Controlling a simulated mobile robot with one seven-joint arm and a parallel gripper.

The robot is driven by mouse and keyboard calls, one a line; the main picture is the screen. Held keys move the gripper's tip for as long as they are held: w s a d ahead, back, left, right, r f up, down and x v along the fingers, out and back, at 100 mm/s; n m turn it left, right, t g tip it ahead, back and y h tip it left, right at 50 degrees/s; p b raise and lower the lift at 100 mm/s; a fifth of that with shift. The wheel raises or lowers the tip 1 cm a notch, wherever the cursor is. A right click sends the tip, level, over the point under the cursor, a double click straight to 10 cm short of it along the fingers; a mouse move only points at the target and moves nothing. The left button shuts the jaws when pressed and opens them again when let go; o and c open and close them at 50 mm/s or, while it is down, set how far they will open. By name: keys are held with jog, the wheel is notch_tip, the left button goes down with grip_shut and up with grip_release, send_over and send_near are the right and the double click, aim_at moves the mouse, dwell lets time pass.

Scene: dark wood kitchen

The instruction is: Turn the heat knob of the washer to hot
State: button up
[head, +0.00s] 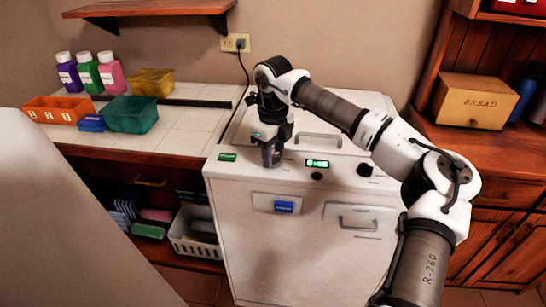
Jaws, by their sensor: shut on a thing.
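The white washer (312,235) stands in the middle of the head view. Its sloped top panel carries a green lit display (317,163) and a black round knob (365,169) at the right. My gripper (271,160) points down at the left part of this panel, between a small green label (227,157) and the display. Its fingers are closed on a knob there, which they mostly hide. The setting of that knob cannot be read, and I cannot make out any hot mark.
Left of the washer is a tiled counter with an orange tray (58,111), a teal bin (130,116) and several bottles. A white basket (196,236) sits below. At the right, a wooden cabinet holds a bread box (472,102). My arm crosses over the washer's right side.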

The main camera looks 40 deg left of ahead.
aim_at(273, 155)
jog(key=m+b, duration=0.1)
jog(key=m, duration=0.3)
jog(key=shift+m, duration=0.4)
jog(key=m+b, duration=0.1)
jog(key=m, duration=0.2)
jog(key=shift+m+b, duration=0.3)
jog(key=shift+b, duration=0.05)
jog(key=m+b, duration=0.1)
jog(key=m, duration=0.3)
jog(key=shift+m+b, duration=0.5)
jog(key=shift+m, duration=1)
jog(key=o, duration=1)
jog(key=shift+r, duration=0.1)
notch_tip(273, 155, up, 14)
